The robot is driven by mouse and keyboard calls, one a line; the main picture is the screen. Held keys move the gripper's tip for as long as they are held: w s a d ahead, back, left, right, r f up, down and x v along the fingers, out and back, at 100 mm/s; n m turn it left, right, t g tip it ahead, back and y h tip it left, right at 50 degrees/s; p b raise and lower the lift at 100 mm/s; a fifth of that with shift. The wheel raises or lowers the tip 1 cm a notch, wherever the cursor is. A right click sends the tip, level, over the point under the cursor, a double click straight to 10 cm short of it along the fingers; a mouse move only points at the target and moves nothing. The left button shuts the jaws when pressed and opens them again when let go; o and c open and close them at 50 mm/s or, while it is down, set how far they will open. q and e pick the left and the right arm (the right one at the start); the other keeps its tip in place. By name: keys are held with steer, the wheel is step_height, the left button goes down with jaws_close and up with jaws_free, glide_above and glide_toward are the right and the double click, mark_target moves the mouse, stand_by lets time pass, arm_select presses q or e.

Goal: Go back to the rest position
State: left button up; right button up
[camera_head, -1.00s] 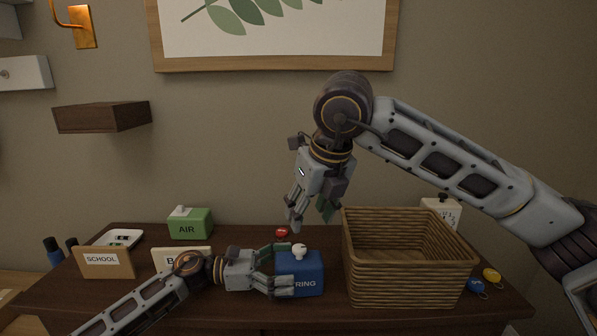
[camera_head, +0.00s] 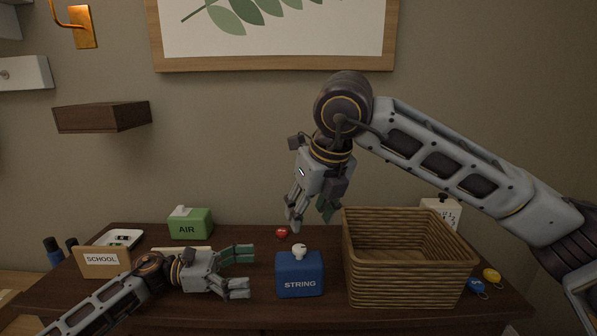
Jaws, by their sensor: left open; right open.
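My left gripper (camera_head: 246,272) is open and empty, low over the left-centre of the dresser top. Its fingers point right, apart from the blue box marked STRING (camera_head: 299,278), which stands upright with a white knob on top. My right gripper (camera_head: 310,217) hangs open, fingers down, above the dresser behind the blue box and left of the wicker basket. Nothing shows between its fingers. My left arm hides most of a pale card behind it.
The wicker basket (camera_head: 411,285) stands at the right of the dresser top (camera_head: 323,312). A green AIR box (camera_head: 190,224), SCHOOL card (camera_head: 103,262), white tray (camera_head: 119,238), red item (camera_head: 281,233), white container (camera_head: 441,209), blue tag (camera_head: 476,286) and yellow tag (camera_head: 492,275) also lie around.

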arm_select(q)
steer(key=shift+r, duration=0.1)
arm_select(e)
steer(key=shift+r, duration=0.15)
arm_select(q)
step_height(320, 180, up, 9)
steer(key=p, duration=0.9)
arm_select(e)
step_height(320, 180, up, 9)
arm_select(q)
steer(key=shift+r+p, duration=0.45)
steer(key=shift+p, duration=0.05)
arm_select(e)
steer(key=shift+r, duration=0.4)
arm_select(q)
steer(key=shift+s+f, duration=0.1)
arm_select(e)
steer(key=shift+s+f, duration=0.1)
